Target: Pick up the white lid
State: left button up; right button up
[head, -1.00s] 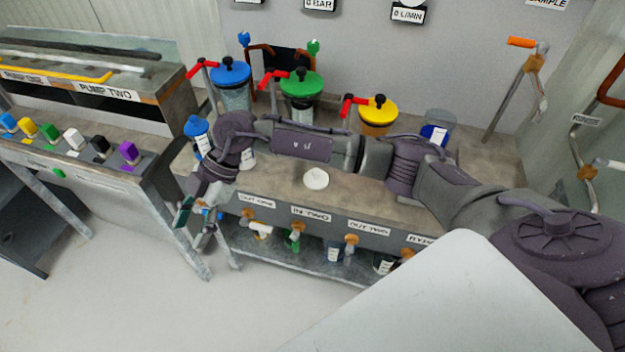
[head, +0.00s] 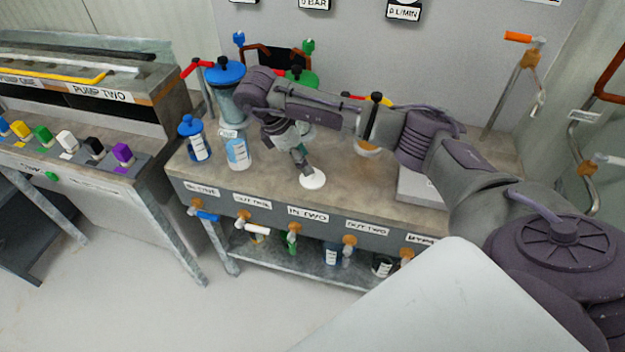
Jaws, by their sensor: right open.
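The white lid (head: 313,180) is a small round disc with a knob, lying flat on the brown bench top near its front edge. My right arm reaches in from the right, across the bench. My right gripper (head: 306,168) points down right at the lid, with its fingertips at the lid's upper left part. The gripper is small here and partly covers the lid's knob; I cannot tell whether it touches the lid. The jaws are open. My left gripper is not in the view.
The green-lidded (head: 303,77) canister is partly behind my arm. Valves, such as the green one (head: 292,238), line the bench front.

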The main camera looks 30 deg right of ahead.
aim_at(312, 175)
jog(key=p+x, duration=0.1)
jog(key=x, duration=0.4)
jog(key=shift+d+f, duration=0.25)
jog(key=shift+d, duration=0.05)
jog(key=c, duration=0.9)
